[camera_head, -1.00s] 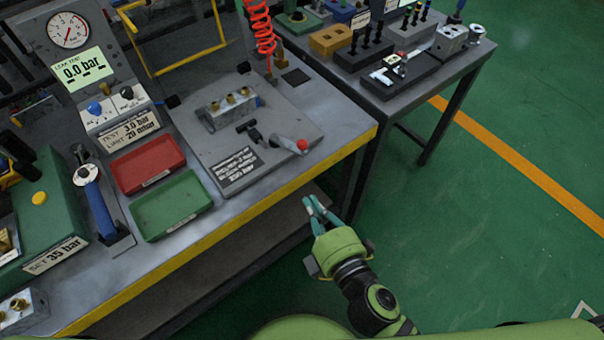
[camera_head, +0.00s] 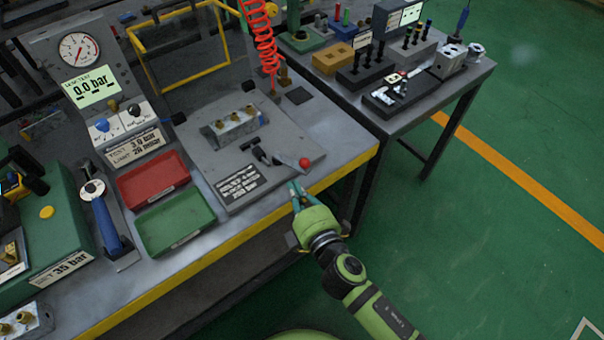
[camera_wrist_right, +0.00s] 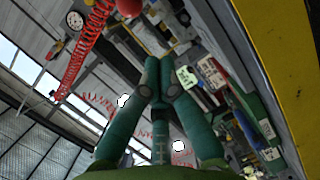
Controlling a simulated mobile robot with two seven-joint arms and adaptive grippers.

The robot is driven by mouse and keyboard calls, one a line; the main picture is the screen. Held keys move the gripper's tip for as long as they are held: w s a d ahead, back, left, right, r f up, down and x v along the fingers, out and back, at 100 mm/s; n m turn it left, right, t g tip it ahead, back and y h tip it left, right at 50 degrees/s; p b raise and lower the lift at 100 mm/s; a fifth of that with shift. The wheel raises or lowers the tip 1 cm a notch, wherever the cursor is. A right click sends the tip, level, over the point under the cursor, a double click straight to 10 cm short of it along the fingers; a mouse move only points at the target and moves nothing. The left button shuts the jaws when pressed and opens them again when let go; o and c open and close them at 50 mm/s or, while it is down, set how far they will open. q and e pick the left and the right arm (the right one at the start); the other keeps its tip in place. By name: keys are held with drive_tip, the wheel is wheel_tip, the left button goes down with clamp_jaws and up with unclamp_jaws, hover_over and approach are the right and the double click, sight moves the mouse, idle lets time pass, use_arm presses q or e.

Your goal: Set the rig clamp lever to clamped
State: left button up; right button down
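The rig clamp lever (camera_head: 286,159) is a short silver arm with a red ball knob (camera_head: 305,162). It lies low over the right part of the grey rig plate (camera_head: 213,162), its knob towards the front edge. My right gripper (camera_head: 295,184) is just in front of the bench edge, below the knob in the picture and apparently apart from it. Its teal fingers come together at the tips with nothing visible between them. In the right wrist view the fingers (camera_wrist_right: 160,72) converge, and a red ball, probably the knob (camera_wrist_right: 130,6), shows at the top edge. My left gripper is not in view.
A valve block (camera_head: 234,125) with brass fittings sits on the plate behind the lever. A black clamp part (camera_head: 261,154) adjoins the lever. Red (camera_head: 152,180) and green (camera_head: 176,222) trays lie left. A red coiled hose (camera_head: 262,45) hangs behind. Floor right of the bench is clear.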

drive_tip(key=shift+w+d+f, duration=0.15)
drive_tip(key=shift+w+d, duration=0.1)
drive_tip(key=shift+w, duration=0.4)
drive_tip(key=shift+w+d+f, duration=0.15)
drive_tip(key=shift+w+d, duration=0.05)
drive_tip(key=shift+w, duration=0.5)
drive_tip(key=shift+w+d+f, duration=0.15)
drive_tip(key=shift+w+d, duration=0.1)
drive_tip(key=shift+w, duration=0.4)
drive_tip(key=shift+p, duration=0.3)
drive_tip(key=shift+w+d+n+y, duration=0.2)
drive_tip(key=shift+d+n+y, duration=0.2)
drive_tip(key=shift+y, duration=0.1)
